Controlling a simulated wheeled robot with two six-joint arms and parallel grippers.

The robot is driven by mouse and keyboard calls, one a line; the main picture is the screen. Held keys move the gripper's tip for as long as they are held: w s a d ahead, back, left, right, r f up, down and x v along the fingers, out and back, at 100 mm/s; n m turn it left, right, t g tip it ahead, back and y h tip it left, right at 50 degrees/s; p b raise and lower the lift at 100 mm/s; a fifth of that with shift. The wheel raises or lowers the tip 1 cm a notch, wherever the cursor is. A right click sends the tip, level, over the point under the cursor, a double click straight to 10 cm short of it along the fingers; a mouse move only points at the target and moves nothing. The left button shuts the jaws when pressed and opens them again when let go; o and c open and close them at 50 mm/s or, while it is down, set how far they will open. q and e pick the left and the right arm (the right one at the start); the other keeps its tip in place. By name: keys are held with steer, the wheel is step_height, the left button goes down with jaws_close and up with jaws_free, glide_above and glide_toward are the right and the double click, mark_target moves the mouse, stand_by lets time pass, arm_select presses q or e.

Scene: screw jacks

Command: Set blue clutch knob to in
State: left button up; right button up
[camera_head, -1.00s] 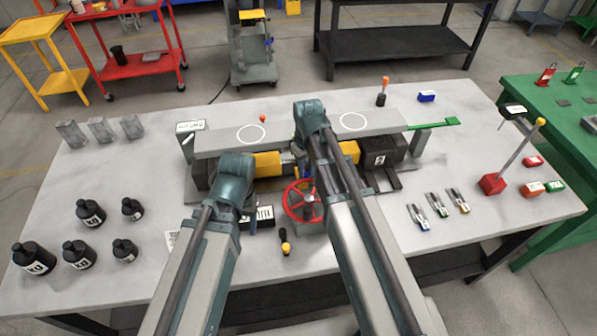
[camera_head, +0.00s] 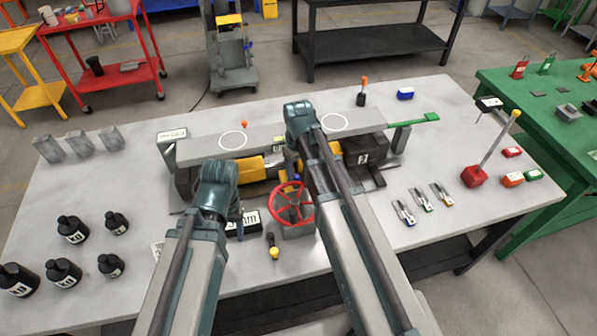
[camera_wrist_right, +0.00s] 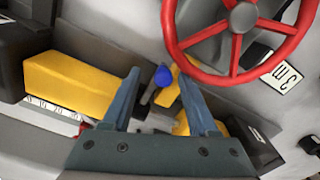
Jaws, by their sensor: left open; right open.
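The blue clutch knob (camera_wrist_right: 163,76) is a small round blue knob among yellow parts under the screw jack's beam. In the right wrist view it appears between the fingertips of my right gripper (camera_wrist_right: 159,72), which is open. I cannot tell whether the fingers touch it. In the head view my right wrist (camera_head: 300,115) is above the jack beam, and its fingers are hidden. My left gripper (camera_head: 237,212) is in front of the jack's left half, left of the red handwheel, and is open; its fingers are mostly hidden.
The red handwheel (camera_head: 291,205) stands close to my right gripper, also in the right wrist view (camera_wrist_right: 237,35). The long grey beam (camera_head: 270,138) crosses above the yellow parts. A yellow-tipped handle (camera_head: 273,248) lies in front. Black bottles (camera_head: 72,229) stand at left; clamps (camera_head: 422,200) lie at right.

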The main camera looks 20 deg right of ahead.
arm_select(q)
step_height(320, 180, up, 14)
steer(key=p, duration=1.3)
steer(key=shift+f, duration=0.15)
arm_select(e)
step_height(320, 180, up, 14)
steer(key=shift+f, duration=0.15)
